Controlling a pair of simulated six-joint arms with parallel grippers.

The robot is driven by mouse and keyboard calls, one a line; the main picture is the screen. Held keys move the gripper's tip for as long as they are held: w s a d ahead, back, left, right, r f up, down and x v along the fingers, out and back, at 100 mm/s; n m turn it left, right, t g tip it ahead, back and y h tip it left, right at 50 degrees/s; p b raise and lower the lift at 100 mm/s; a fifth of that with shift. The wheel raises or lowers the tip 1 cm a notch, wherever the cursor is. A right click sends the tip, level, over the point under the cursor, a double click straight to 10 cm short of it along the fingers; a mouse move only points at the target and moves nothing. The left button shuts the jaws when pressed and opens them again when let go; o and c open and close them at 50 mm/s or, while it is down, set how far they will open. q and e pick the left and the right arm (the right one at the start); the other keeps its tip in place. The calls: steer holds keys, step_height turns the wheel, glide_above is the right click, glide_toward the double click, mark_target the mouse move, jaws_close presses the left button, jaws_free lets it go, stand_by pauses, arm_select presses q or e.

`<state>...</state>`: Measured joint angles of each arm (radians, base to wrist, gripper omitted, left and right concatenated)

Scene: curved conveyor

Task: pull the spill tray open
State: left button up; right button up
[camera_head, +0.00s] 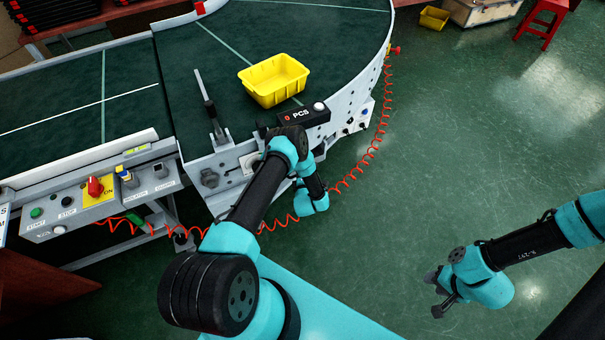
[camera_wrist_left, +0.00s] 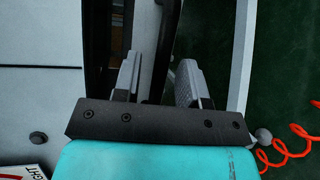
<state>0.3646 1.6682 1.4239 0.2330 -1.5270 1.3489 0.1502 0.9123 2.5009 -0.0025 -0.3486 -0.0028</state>
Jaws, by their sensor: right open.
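I cannot pick out the spill tray for certain in either view; my left arm covers part of the conveyor's front side in the head view. My left gripper (camera_wrist_left: 158,83) shows in the left wrist view with its two grey fingers apart. A pale upright strip (camera_wrist_left: 149,50) and a dark gap show between and beyond the fingers; I cannot tell whether the strip is part of the tray or whether the fingers touch it. In the head view the left fingers are hidden. My right gripper (camera_head: 433,293) is open and empty above the green floor at the lower right.
The curved conveyor (camera_head: 190,60) carries a yellow bin (camera_head: 274,80). A black PCS counter (camera_head: 303,115) sits on its edge. A red coiled hose (camera_head: 345,185) hangs near my left arm. A control panel (camera_head: 90,205) stands at left.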

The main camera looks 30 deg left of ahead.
arm_select(q)
steer(key=shift+w+a+f, duration=0.1)
steer(key=shift+w+a, duration=0.2)
steer(key=shift+w, duration=0.2)
jaws_close()
